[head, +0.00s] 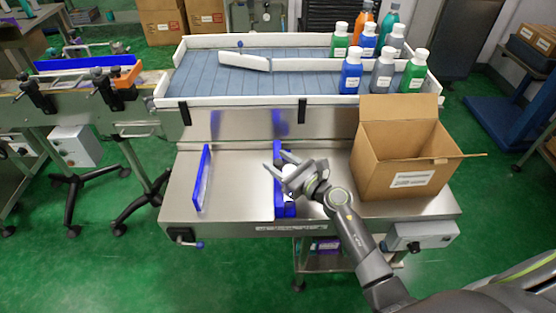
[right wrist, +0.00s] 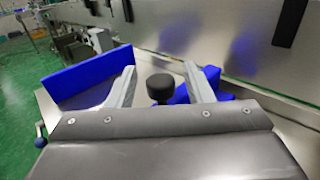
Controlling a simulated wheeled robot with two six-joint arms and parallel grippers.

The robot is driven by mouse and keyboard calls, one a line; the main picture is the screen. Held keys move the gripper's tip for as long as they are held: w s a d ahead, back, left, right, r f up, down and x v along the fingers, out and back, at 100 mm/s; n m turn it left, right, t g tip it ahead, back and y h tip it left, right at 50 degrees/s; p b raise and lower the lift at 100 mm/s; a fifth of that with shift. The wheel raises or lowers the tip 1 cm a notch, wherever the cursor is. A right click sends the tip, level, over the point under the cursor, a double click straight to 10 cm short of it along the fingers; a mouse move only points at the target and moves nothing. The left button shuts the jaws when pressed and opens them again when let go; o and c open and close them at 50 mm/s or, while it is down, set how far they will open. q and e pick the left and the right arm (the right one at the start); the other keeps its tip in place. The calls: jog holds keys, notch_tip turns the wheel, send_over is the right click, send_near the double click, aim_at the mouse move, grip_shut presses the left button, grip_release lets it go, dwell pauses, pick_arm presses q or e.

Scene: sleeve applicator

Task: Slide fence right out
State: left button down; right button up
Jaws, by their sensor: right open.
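Two upright blue fences stand on the steel table: the left one (head: 202,180) and the right one (head: 278,185), which is partly hidden by my right gripper (head: 277,161). In the right wrist view, a black knob (right wrist: 160,88) lies between the two open fingers of my right gripper (right wrist: 160,82), with a gap on each side. A blue panel (right wrist: 88,78) shows to the left of the fingers, and blue parts (right wrist: 207,84) show behind the right finger. My left gripper is in neither view.
An open cardboard box (head: 400,160) stands on the table to the right of my gripper. Several bottles (head: 351,72) stand on the conveyor (head: 230,75) behind. The steel between the two fences is clear. A small crank handle (head: 185,240) sits at the table's front left.

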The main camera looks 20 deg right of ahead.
jog(key=shift+w+a, duration=0.2)
jog(key=shift+w, duration=0.1)
jog(key=shift+c, duration=0.5)
